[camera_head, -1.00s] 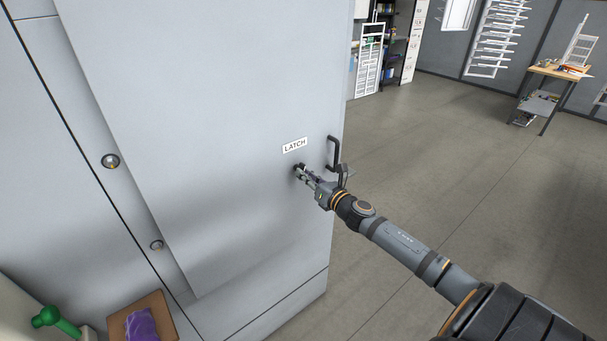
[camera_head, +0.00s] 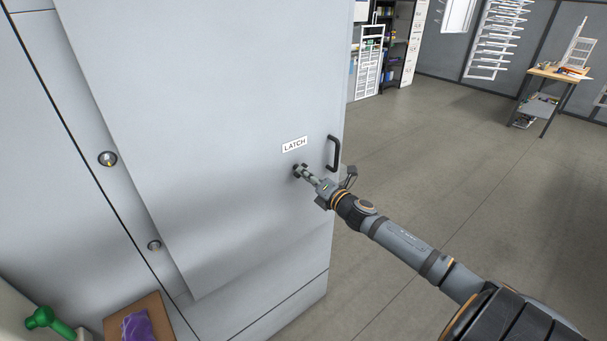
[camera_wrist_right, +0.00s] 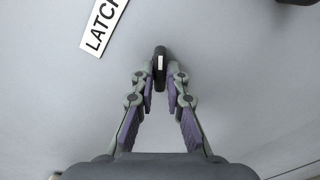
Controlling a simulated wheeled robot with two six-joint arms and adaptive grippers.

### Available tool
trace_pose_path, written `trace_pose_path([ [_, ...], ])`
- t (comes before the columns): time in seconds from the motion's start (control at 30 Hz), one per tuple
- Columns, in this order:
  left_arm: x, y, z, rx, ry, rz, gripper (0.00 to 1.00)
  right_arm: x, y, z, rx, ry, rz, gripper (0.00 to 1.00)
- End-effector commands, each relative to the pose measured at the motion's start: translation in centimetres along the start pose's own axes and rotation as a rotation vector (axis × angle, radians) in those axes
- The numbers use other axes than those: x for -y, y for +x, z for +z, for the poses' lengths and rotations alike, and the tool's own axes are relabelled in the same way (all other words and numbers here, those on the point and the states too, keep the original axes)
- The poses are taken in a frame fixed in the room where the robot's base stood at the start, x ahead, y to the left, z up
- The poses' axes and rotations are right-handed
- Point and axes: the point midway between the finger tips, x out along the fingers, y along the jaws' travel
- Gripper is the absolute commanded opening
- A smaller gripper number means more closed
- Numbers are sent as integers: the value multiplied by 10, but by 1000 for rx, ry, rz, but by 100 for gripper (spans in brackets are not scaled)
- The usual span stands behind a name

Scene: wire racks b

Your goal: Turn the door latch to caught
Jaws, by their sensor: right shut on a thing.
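The grey door (camera_head: 210,120) fills the left and middle of the head view. A white label reading LATCH (camera_head: 294,145) is on it, above the latch. The door latch is a small dark knob with a white mark, seen best in the right wrist view (camera_wrist_right: 159,66). My right gripper (camera_head: 302,171) is at the door just below the label; in the right wrist view its fingers (camera_wrist_right: 160,88) are shut on the latch from both sides. The fingers cover part of the latch in the head view. My left gripper is not in view.
A black door handle (camera_head: 334,153) stands out just right of the latch, close to my right gripper. A wooden board (camera_head: 162,318) with a purple item (camera_head: 137,325) and a green object (camera_head: 45,319) are at the lower left. The floor to the right is open.

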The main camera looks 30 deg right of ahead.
Motion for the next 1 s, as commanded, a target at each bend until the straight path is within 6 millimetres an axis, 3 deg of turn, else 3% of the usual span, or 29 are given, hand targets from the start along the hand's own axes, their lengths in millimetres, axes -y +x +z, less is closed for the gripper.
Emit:
trace_pose_path([
  [0.17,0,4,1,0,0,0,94,-4,1,1,2,220,7,0],
  [0.47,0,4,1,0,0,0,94,-4,1,2,2,259,7,0],
  [0.7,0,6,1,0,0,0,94,-4,1,2,1,595,7,0],
  [0.73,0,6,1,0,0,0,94,-5,1,2,1,607,7,14],
  [0.8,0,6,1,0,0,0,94,-4,1,2,1,602,7,24],
  [0.93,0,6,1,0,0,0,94,-3,1,2,1,601,5,41],
  [1.0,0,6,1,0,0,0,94,-3,1,1,1,601,4,42],
])
